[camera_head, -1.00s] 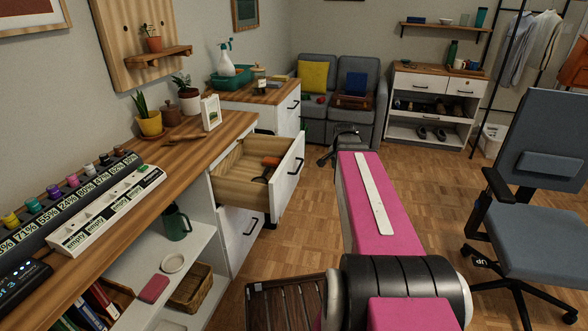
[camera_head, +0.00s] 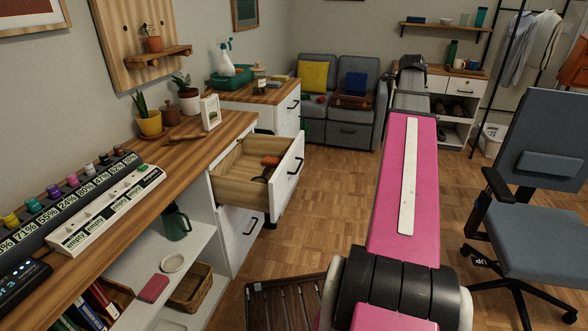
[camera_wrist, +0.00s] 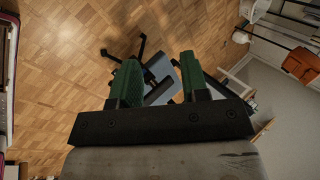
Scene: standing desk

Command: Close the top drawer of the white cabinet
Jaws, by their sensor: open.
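The white cabinet (camera_head: 234,236) stands under the wooden desk top at the left of the head view. Its top drawer (camera_head: 288,178) is pulled well out, with a white front, a black handle and a wooden inside. An orange-handled item (camera_head: 270,161) and a dark item lie in it. The lower drawer below it looks shut. My gripper (camera_wrist: 159,82) shows in the wrist view with its two green fingers apart and nothing between them. In the head view my pink arm reaches forward to the right of the drawer, clear of it; the fingers are hidden there.
An office chair (camera_head: 543,170) stands at the right. A grey sofa (camera_head: 341,129) and a shoe cabinet (camera_head: 455,127) are at the back. A dark slatted rack (camera_head: 285,303) lies on the floor below the drawer. Open wooden floor lies between the drawer and my arm.

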